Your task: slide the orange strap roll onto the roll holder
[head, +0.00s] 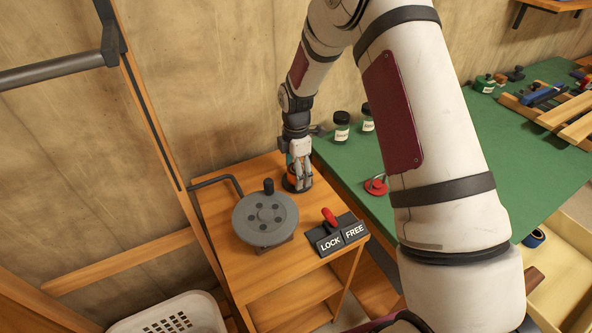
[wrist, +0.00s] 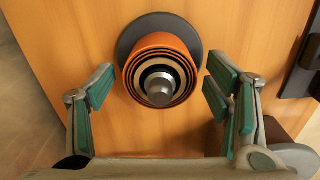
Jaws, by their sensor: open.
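The orange strap roll (wrist: 163,68) sits around the silver-tipped post of the roll holder (wrist: 122,50), over its dark round base on the wooden stand. The coils ring the post, with a pale layer and a dark gap inside. In the head view the orange roll (head: 291,180) is mostly hidden behind my gripper (head: 300,183). My gripper is open, pointing down over the holder. In the wrist view its green-padded fingers (wrist: 160,92) stand apart to the left and right of the roll, with gaps between pads and roll.
A grey crank disc (head: 265,217) with a black knob stands close in front of the holder. A LOCK/FREE plate (head: 337,236) with a red lever is to its right. A bent dark rod (head: 217,182) lies left. Jars (head: 342,126) stand on the green bench (head: 350,165).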

